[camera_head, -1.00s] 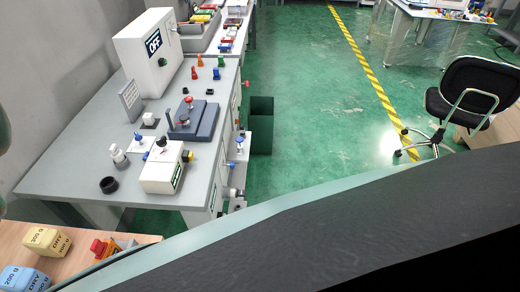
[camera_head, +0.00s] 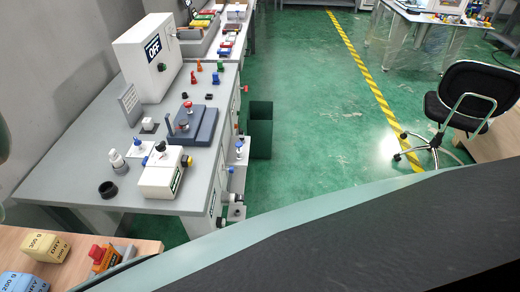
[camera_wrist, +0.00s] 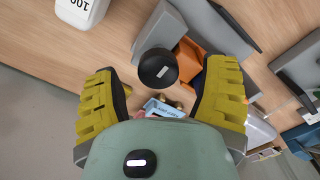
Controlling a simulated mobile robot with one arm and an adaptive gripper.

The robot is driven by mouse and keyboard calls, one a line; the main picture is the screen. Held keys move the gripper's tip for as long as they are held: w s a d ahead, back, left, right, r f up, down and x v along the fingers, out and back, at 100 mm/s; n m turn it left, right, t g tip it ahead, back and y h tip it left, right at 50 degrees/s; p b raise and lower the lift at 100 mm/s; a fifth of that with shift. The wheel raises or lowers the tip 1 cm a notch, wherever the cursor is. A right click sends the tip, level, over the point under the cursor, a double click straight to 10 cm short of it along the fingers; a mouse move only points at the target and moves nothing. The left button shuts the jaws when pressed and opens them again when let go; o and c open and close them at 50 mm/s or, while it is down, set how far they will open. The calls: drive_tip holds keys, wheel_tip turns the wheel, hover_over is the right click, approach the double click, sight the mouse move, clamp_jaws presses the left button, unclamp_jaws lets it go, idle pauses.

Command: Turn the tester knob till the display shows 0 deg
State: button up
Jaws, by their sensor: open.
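A white box with a dark display reading OFF (camera_head: 153,46) stands at the back of the grey bench in the head view. A small black knob (camera_head: 162,67) is on its front face. A smaller white box (camera_head: 160,180) at the near edge of the bench has a black knob on top, a yellow-and-black knob at its side and a dark green label I cannot read. Which box is the tester is not marked legibly. My gripper (camera_wrist: 163,78) is open in the wrist view, its yellow fingers wide apart over a wooden surface, well away from both boxes. A black round object shows between the fingers, not gripped.
The grey bench (camera_head: 65,180) also holds a dark grey fixture (camera_head: 200,125), a black ring (camera_head: 107,189) and small coloured pieces. A wooden table in front carries yellow and blue weights (camera_head: 47,246). Green floor to the right is mostly clear, with a chair (camera_head: 470,95).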

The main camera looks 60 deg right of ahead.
drive_tip(key=r, duration=0.8)
drive_tip(key=shift+w+d+r, duration=0.1)
drive_tip(key=shift+w+d, duration=0.05)
drive_tip(key=shift+w, duration=0.1)
drive_tip(key=shift+s+r, duration=0.1)
drive_tip(key=shift+r, duration=1.2)
